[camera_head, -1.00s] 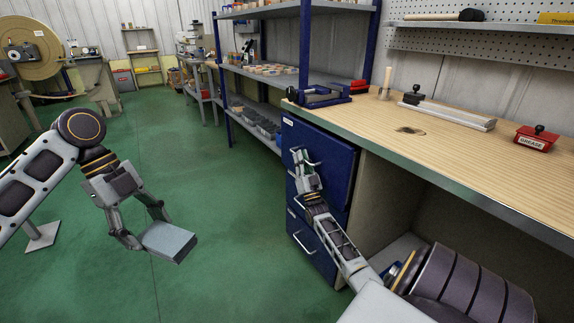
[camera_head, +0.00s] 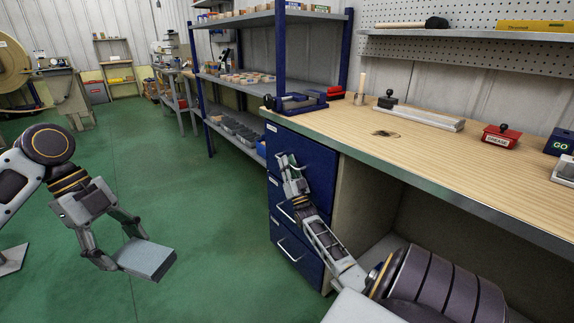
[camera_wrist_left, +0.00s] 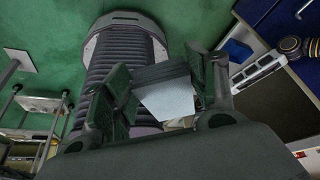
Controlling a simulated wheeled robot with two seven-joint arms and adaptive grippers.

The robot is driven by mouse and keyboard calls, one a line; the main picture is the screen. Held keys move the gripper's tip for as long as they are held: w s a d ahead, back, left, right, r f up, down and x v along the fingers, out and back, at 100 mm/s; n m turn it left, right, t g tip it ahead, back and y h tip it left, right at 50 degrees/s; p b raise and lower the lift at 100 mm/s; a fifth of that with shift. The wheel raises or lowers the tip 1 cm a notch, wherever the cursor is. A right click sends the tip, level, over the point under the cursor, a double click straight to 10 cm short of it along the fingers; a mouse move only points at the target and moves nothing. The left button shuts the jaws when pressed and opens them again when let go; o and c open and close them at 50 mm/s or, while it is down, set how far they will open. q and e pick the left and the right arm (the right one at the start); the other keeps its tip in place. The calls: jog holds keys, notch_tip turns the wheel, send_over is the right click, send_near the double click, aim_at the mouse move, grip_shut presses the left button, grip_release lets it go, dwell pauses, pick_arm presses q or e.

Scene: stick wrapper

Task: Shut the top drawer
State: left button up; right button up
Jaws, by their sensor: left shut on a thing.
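The top drawer (camera_head: 316,160) is the upper blue front of the cabinet under the workbench. It looks flush or nearly so; I cannot tell whether a small gap is left. My right gripper (camera_head: 287,160) is at this front, by its handle. Its fingers are small and overlap the handle, so whether they are open or shut is unclear. My left gripper (camera_head: 127,248) is shut on a flat grey box (camera_head: 146,260), held above the green floor far left of the cabinet. The box also shows between the fingers in the left wrist view (camera_wrist_left: 168,100).
Two lower drawers with bar handles (camera_head: 290,250) are beneath. The wooden benchtop (camera_head: 430,145) carries a blue vise (camera_head: 300,102), a red grease box (camera_head: 501,136) and other tools. Blue-post shelving (camera_head: 240,84) stands behind.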

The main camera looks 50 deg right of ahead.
jog(key=shift+s, duration=0.1)
jog(key=v, duration=1.2)
dwell(0.4)
jog(key=shift+f, duration=0.15)
